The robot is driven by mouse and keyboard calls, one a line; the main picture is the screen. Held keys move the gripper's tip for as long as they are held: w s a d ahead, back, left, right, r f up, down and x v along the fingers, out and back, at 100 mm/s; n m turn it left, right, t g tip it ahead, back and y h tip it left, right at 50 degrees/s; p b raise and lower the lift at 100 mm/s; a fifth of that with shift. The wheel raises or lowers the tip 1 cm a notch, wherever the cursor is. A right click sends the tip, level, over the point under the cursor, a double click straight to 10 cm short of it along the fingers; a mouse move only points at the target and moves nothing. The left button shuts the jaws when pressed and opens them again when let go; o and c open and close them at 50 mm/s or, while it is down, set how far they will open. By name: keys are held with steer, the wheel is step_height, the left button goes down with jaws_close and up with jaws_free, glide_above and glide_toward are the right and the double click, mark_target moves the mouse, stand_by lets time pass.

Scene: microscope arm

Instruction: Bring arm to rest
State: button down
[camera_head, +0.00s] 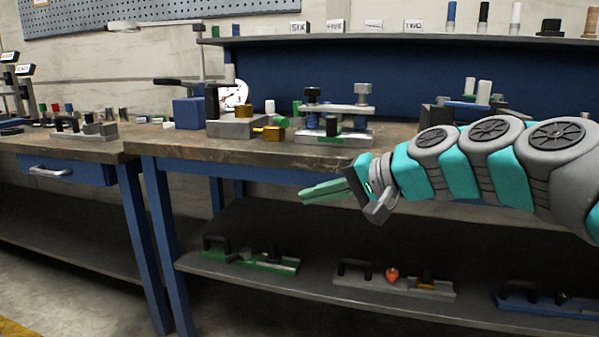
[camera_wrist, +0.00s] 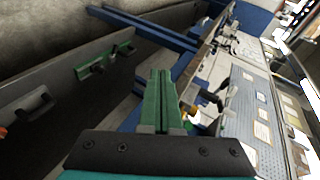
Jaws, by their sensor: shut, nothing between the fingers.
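My gripper (camera_head: 325,191) reaches out from the right on my teal and grey arm. Its green fingers point left, in front of the workbench's edge and at a height between the benchtop and the lower shelf. The fingers lie together, shut and empty. In the wrist view my gripper (camera_wrist: 160,85) shows its two green fingers side by side with only a thin line between them. Nothing touches the fingers in either view.
The workbench (camera_head: 185,150) carries several fixtures, among them a grey block with a dial (camera_head: 235,120) and a clamp fixture (camera_head: 335,130). The lower shelf (camera_head: 320,285) holds green, grey and blue fixtures. A second bench with a drawer (camera_head: 65,170) stands left. Floor at lower left is clear.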

steer(key=s+a+f+n+g+h, duration=0.2)
steer(key=s+a+f+g+h, duration=0.1)
steer(key=s+f, duration=0.6)
steer(key=s+d+f+g+h+p, duration=0.1)
steer(key=s+d+f+g+h, duration=0.1)
steer(key=s+d+f, duration=0.2)
steer(key=s+d+f+n+g+h+p, duration=0.1)
steer(key=s+d+f, duration=0.4)
steer(key=s, duration=0.6)
steer(key=s+d+f+n+g+h+p, duration=0.1)
steer(key=s+d+f+g+h, duration=0.1)
steer(key=s+d+f+h, duration=0.2)
steer(key=s+f+h, duration=0.1)
steer(key=s+f, duration=0.2)
steer(key=s, duration=0.1)
steer(key=shift+d+f+g, duration=0.15)
steer(key=shift+d+g, duration=0.15)
steer(key=shift+g, duration=0.1)
